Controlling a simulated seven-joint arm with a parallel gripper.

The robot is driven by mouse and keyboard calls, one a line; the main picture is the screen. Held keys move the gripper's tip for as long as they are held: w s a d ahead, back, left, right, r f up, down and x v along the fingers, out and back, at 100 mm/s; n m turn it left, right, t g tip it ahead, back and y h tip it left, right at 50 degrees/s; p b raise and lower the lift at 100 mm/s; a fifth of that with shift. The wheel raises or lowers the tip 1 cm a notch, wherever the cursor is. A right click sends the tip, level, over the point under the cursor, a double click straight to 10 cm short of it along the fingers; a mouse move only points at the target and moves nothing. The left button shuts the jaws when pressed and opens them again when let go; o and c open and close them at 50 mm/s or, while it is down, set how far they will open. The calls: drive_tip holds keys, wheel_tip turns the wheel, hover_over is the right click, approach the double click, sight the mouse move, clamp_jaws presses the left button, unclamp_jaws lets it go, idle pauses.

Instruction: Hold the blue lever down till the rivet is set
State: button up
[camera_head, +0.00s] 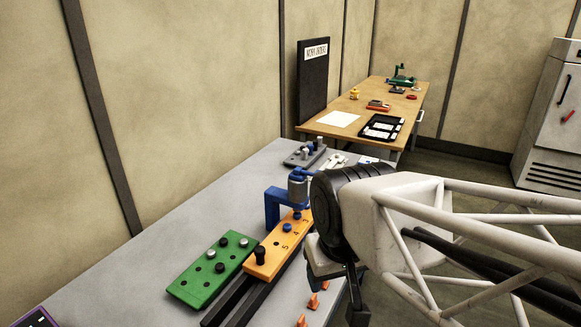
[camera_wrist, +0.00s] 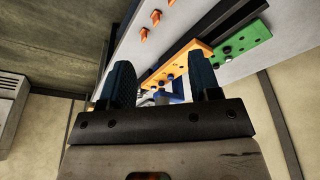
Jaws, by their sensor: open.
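The blue riveter frame (camera_head: 272,205) stands on the grey bench at the far end of the orange numbered block (camera_head: 275,255), with a grey cylinder (camera_head: 297,190) at its head. A blue part that looks like the lever (camera_head: 300,173) shows on top; my wrist hides its right side. My gripper (camera_wrist: 162,80) is open, with nothing seen held between its two dark ribbed fingers. In the wrist view the orange block (camera_wrist: 182,62) and bits of blue and grey riveter show beyond and between the fingers. I cannot tell whether a finger touches the lever. The rivet cannot be made out.
A green block (camera_head: 212,270) with black and silver pegs lies left of the orange block. Dark rails (camera_head: 240,303) run under the orange block. Small orange clips (camera_head: 313,301) line the bench's right side. A grey block (camera_head: 305,154) stands farther back. A wooden table (camera_head: 345,125) is beyond.

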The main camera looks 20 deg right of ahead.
drive_tip(key=shift+w+r, duration=0.1)
drive_tip(key=c, duration=0.6)
drive_tip(key=shift+w+d+r+m, duration=0.1)
drive_tip(key=shift+w+r+m, duration=0.25)
drive_tip(key=shift+w+m, duration=0.15)
clamp_jaws()
drive_tip(key=w+d+r+m+g, duration=0.1)
drive_tip(key=w+d+r+m, duration=0.2)
drive_tip(key=w+m, duration=0.5)
drive_tip(key=w+d+r+m, duration=0.4)
drive_tip(key=w+m, duration=0.5)
drive_tip(key=w, duration=0.5)
drive_tip(key=w+d+r+m+g, duration=0.1)
drive_tip(key=w+d+r+m, duration=0.3)
drive_tip(key=w+r+m, duration=0.3)
drive_tip(key=shift+w+d+m+g, duration=0.3)
drive_tip(key=shift+w+m, duration=0.6)
drive_tip(key=shift+w, duration=1.1)
